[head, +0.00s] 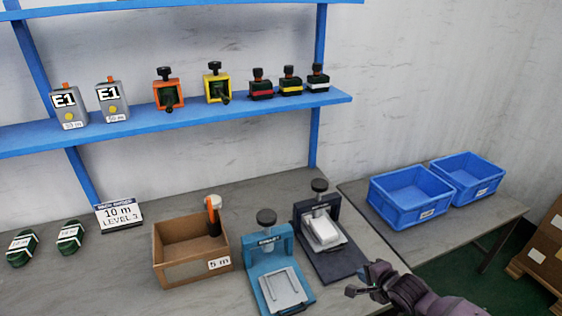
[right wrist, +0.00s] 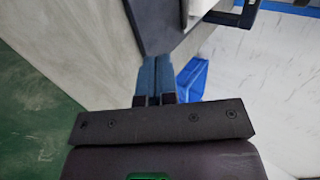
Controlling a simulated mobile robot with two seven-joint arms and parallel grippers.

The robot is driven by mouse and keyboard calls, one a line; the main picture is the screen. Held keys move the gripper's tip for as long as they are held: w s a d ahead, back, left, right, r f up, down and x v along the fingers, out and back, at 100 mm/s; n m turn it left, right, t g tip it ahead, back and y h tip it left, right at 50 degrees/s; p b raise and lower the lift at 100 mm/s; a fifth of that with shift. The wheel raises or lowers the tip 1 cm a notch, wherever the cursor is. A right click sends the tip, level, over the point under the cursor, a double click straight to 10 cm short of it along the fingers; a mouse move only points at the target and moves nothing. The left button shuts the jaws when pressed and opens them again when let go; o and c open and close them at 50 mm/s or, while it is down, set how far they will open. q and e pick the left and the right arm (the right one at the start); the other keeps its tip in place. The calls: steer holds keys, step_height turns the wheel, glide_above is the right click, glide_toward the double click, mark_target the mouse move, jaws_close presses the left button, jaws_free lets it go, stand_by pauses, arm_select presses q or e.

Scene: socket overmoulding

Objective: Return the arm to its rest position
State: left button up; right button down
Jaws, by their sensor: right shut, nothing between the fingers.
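My right gripper (head: 369,283) is at the lower right of the head view, just right of the dark press fixture (head: 330,262). It is shut and empty. In the right wrist view its two blue-grey fingers (right wrist: 156,82) lie side by side with nothing held. The dark fixture has a black knob and a white block (head: 323,232) in it. Its dark base also shows in the right wrist view (right wrist: 160,25), beyond the fingertips. My left gripper is not in view.
Two blue bins, the nearer (head: 399,216) and farther (head: 489,196), stand on the right table. A blue shelf (head: 205,121) above holds several devices.

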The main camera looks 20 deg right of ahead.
steer(key=s+a+r+n+t, duration=0.3)
steer(key=a+n, duration=0.4)
steer(key=n, duration=1.2)
steer(key=s+a+f+g, duration=0.1)
steer(key=s+f, duration=0.1)
steer(key=s, duration=0.5)
steer(key=s+a+f+m+g+h+b, duration=0.1)
steer(key=s+f, duration=0.1)
steer(key=s, duration=0.5)
steer(key=shift+a+f, duration=0.2)
steer(key=shift+f, duration=0.1)
